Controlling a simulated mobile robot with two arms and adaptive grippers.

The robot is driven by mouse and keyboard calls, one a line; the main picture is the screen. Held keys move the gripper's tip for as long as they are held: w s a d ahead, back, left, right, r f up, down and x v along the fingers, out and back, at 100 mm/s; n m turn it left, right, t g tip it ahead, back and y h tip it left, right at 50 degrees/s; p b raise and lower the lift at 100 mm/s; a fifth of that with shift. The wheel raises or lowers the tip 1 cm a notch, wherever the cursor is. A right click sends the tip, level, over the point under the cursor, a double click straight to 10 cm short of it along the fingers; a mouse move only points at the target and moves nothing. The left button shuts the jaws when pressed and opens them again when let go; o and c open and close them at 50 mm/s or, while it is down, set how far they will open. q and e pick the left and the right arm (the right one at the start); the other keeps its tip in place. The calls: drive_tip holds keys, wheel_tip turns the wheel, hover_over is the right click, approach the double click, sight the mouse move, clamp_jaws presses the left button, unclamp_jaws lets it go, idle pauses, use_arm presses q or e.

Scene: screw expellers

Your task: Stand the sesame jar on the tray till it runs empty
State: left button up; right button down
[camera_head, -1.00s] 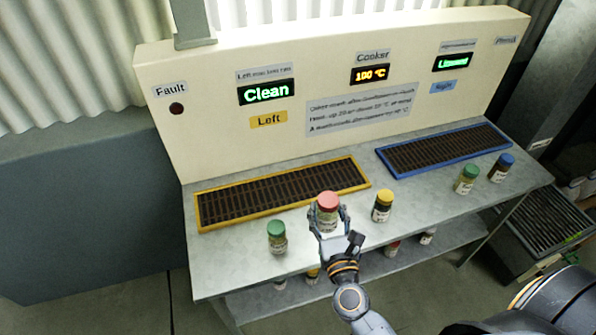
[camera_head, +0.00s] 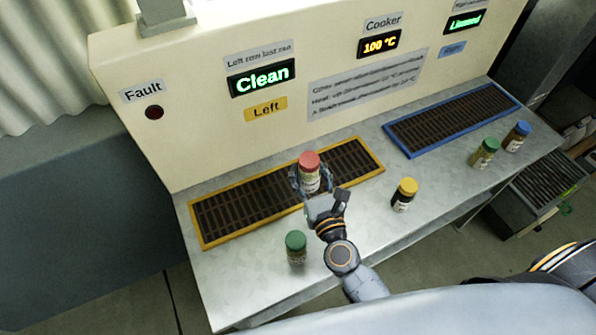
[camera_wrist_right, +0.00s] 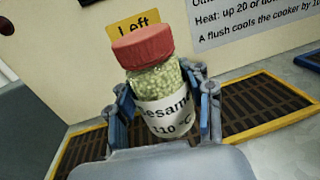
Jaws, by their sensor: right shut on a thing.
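The sesame jar (camera_head: 309,172) has a red lid, pale green seeds and a white label reading "esame" and "110 °C". My right gripper (camera_head: 311,187) is shut on it and holds it upright at the yellow-framed tray (camera_head: 222,213) on the left. In the right wrist view the jar (camera_wrist_right: 160,85) looks full of seeds and sits between the two fingers of the gripper (camera_wrist_right: 162,115), with the tray (camera_wrist_right: 255,110) behind it. I cannot tell whether the jar's base touches the tray. My left gripper is not in view.
A green-lidded jar (camera_head: 296,248) and a yellow-lidded jar (camera_head: 404,195) stand on the metal table. Another green-lidded jar (camera_head: 484,153) and a blue-lidded jar (camera_head: 516,136) stand near the blue-framed tray (camera_head: 455,119). Panel displays read "Clean" (camera_head: 262,77) and "100 °C" (camera_head: 380,44).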

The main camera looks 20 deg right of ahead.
drive_tip(key=w+f+b, duration=0.2)
drive_tip(key=w, duration=0.1)
drive_tip(key=w+f+b, duration=0.2)
drive_tip(key=w+f, duration=0.1)
drive_tip(key=shift+w+a+f, duration=0.1)
drive_tip(key=shift+f, duration=0.25)
drive_tip(key=shift+w+f+b, duration=0.5)
drive_tip(key=shift+f+b, duration=0.1)
wheel_tip(320, 180, down, 3)
drive_tip(key=b, duration=0.2)
drive_tip(key=shift+w+f+b, duration=0.15)
drive_tip(key=shift+f+b, duration=0.05)
drive_tip(key=shift+b, duration=0.2)
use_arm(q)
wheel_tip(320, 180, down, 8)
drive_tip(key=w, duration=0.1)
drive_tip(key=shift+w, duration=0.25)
use_arm(e)
drive_tip(key=shift+r, duration=0.15)
